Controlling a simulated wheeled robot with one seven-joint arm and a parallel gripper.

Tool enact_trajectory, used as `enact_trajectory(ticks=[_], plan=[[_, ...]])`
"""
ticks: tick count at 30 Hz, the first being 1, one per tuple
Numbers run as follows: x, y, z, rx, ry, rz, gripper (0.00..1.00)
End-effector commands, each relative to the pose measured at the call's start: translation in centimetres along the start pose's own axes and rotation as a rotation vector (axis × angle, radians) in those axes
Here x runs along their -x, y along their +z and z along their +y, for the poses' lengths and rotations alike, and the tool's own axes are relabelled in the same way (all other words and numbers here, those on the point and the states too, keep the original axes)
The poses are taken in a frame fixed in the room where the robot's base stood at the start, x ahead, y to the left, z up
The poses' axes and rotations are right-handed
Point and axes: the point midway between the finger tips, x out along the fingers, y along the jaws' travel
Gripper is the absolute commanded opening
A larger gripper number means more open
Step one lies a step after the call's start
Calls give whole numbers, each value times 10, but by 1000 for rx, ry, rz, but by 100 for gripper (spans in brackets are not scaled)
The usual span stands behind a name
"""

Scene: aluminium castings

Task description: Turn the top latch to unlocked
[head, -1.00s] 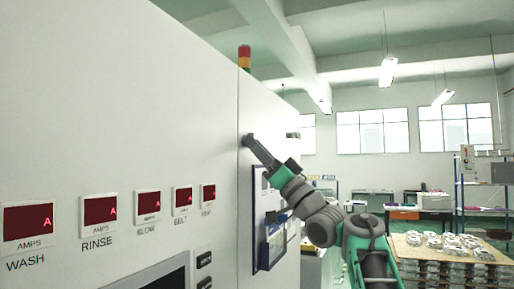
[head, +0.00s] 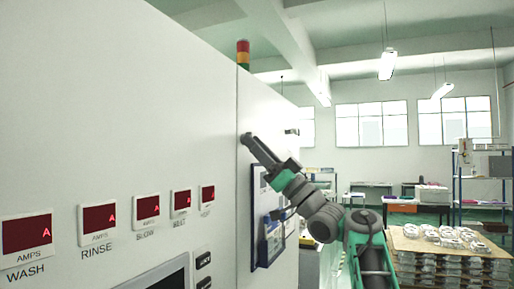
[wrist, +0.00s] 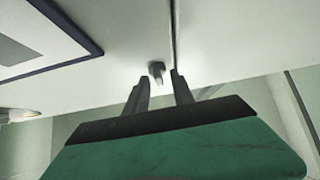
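The top latch is a small dark grey knob (wrist: 157,69) on the white cabinet face, beside the dark panel seam. In the wrist view it sits just past my gripper (wrist: 160,76), in the gap between the two fingertips. The fingers are apart, and the latch looks nearer the left one. I cannot tell whether the fingertips reach around it. In the head view my gripper (head: 252,142) reaches to the cabinet face by the seam. There the fingers largely hide the latch, and its lock position cannot be read.
The white cabinet (head: 150,90) fills the left, with several red AMPS displays (head: 27,232). A blue-framed panel (head: 270,238) hangs below my gripper. A signal light (head: 243,53) stands on top. A table of castings (head: 450,240) is at the right, clear of the cabinet.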

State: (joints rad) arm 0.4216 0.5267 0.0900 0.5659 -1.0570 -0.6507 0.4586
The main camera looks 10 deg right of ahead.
Motion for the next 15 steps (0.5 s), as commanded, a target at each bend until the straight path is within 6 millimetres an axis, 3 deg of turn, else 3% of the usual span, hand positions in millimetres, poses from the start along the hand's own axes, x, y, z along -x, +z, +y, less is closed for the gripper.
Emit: enact_trajectory(ticks=[8,11,15], plan=[[3,2,1,-3,2,-2,32],[15,4,1,-2,2,-2,32],[47,6,1,-1,4,-2,32]])
